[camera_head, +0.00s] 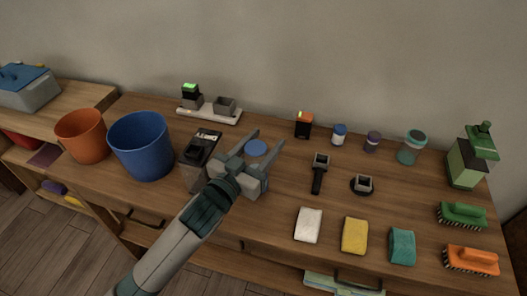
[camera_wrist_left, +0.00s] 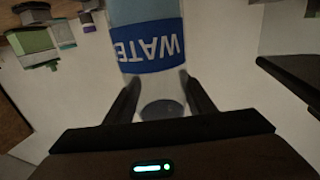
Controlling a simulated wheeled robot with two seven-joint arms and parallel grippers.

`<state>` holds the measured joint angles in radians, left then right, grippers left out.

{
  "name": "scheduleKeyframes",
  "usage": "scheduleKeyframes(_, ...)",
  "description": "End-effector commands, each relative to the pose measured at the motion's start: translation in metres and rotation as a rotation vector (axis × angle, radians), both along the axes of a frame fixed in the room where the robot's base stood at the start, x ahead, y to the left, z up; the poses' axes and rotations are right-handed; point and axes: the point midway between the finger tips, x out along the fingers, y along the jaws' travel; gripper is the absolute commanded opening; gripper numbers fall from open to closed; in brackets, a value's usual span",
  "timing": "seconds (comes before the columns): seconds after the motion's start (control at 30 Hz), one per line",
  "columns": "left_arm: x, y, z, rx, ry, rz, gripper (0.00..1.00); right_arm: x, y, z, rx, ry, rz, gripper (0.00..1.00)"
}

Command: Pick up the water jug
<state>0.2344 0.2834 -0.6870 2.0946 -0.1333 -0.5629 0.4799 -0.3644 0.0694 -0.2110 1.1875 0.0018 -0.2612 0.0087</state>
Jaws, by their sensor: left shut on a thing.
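The water jug shows in the left wrist view as a clear body with a blue label (camera_wrist_left: 153,50) reading "WATE", upside down in that picture. In the head view only its round blue cap (camera_head: 256,148) shows clearly; the body is hidden by my gripper. My left gripper (camera_head: 268,137) has its two fingers on either side of the jug and is shut on it. The fingers also flank the jug in the left wrist view (camera_wrist_left: 159,79). I cannot tell whether the jug touches the table. My right gripper is not in view.
A dark-topped container (camera_head: 203,143) stands close left of the gripper, with a blue bucket (camera_head: 142,146) and orange bucket (camera_head: 82,136) beyond. A black-handled tool (camera_head: 320,172), sponges and brushes lie to the right on the wooden table. Small jars stand along the back wall.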

Motion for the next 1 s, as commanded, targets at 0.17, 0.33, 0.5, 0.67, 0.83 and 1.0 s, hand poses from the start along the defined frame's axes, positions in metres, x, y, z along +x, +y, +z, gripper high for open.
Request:
scheduleKeyframes(0.17,-0.018,-0.025,0.023,-0.007,-0.002,-0.004,0.07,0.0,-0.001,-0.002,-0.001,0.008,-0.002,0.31)
scheduleKeyframes(0.33,-0.037,-0.052,0.044,-0.008,-0.002,-0.003,0.07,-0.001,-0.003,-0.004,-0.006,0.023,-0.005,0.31)
scheduleKeyframes(0.5,-0.054,-0.075,0.06,-0.006,-0.001,-0.002,0.07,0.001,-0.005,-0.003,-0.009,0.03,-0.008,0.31)
scheduleKeyframes(0.67,-0.064,-0.089,0.07,-0.005,-0.002,-0.002,0.07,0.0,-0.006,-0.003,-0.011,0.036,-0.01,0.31)
scheduleKeyframes(0.83,-0.068,-0.094,0.074,-0.001,-0.002,0.0,0.07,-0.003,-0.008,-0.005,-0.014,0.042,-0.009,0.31)
scheduleKeyframes(1.0,-0.068,-0.095,0.075,0.0,-0.002,0.0,0.07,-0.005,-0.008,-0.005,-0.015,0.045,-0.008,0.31)
